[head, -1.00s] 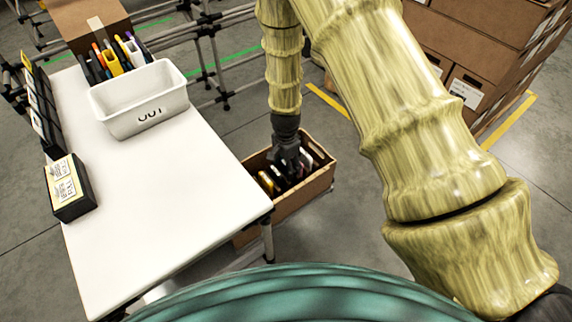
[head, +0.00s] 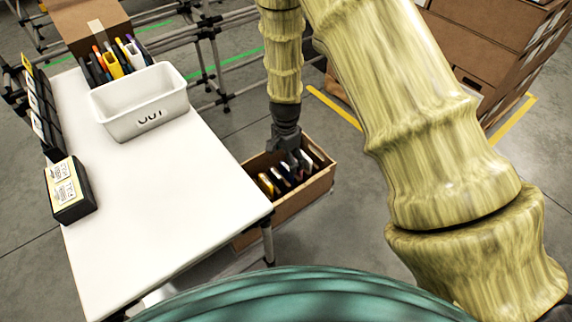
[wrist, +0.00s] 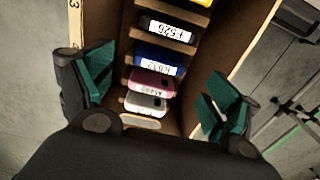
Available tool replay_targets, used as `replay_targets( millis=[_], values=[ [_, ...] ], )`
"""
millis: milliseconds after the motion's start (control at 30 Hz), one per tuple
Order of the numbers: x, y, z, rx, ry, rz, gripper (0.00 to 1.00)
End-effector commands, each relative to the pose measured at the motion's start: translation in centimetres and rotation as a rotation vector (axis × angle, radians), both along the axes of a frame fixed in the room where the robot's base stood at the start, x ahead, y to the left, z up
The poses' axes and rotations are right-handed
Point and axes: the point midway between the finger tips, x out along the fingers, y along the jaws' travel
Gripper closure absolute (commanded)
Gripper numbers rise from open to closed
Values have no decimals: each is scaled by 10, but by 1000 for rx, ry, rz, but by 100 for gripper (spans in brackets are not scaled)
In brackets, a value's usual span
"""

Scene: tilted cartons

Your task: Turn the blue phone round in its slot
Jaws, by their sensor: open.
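The blue phone (wrist: 160,67) sits in a slot of the tilted carton (wrist: 235,60), its white label facing the wrist camera. It is between a black phone (wrist: 166,32) and a pink phone (wrist: 151,82). A white phone (wrist: 146,102) lies closest to my gripper in the wrist view. My gripper (wrist: 155,98) is open and empty, its green-padded fingers spread to either side of the carton's row. In the head view my gripper (head: 295,160) hangs over the carton (head: 300,203), hiding part of the phones; the blue phone is hard to single out there.
A white table (head: 165,200) stands left of the carton, its corner close to it. On it are a white bin (head: 140,105) marked OUT and a black box (head: 70,190) with yellow labels. Brown cartons (head: 490,45) are stacked at the back right.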

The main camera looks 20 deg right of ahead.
Motion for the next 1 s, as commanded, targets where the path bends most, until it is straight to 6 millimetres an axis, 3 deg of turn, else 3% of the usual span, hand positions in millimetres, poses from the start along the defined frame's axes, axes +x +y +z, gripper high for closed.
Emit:
replay_targets(
  millis=[400,1000],
  values=[
    [0,0,58,0,0,0,11],
    [0,0,75,1,0,-1,11]
  ],
)
